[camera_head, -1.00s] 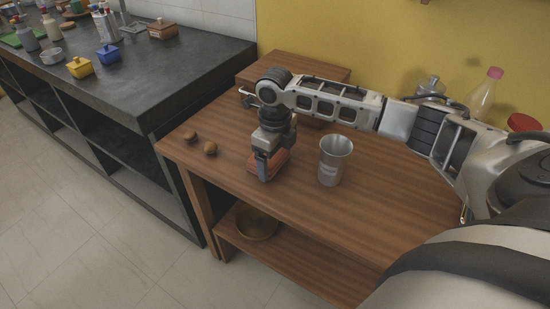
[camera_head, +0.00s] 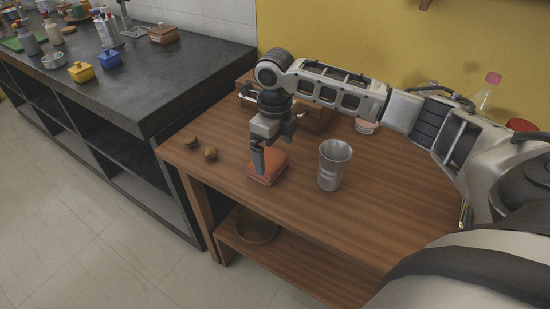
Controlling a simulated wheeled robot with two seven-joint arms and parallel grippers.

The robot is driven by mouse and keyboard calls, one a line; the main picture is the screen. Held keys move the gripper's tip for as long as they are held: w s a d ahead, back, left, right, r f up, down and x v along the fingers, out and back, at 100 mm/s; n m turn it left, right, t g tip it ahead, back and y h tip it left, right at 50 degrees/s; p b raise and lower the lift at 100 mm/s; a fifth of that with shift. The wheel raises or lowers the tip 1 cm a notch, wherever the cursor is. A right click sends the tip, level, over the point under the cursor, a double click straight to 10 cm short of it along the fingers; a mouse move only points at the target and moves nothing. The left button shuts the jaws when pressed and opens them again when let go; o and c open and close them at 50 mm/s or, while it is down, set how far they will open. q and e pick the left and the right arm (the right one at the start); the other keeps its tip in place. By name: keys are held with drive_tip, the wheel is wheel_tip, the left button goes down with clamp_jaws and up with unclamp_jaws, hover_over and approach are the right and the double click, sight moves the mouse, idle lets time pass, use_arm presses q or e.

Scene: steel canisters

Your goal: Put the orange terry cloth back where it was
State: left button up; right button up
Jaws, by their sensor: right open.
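The orange terry cloth (camera_head: 271,167) lies folded and flat on the wooden table (camera_head: 375,205), left of the steel canister (camera_head: 334,166). My right gripper (camera_head: 266,158) is open just above the cloth. One finger overlaps the cloth's left part in the picture; I cannot tell whether it touches. The steel canister stands upright and open-topped, apart from the cloth. My left gripper is not in view.
A wooden box stands at the back under my arm. A bowl (camera_head: 257,224) is on the lower shelf. A dark counter (camera_head: 150,75) with several containers stands at the left. The table's front right is clear.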

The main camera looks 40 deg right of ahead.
sight(275, 163)
wheel_tip(275, 163, up, 7)
drive_tip(key=shift+r+p, duration=0.15)
drive_tip(key=shift+p, duration=0.2)
drive_tip(key=shift+s, duration=0.1)
idle(0.3)
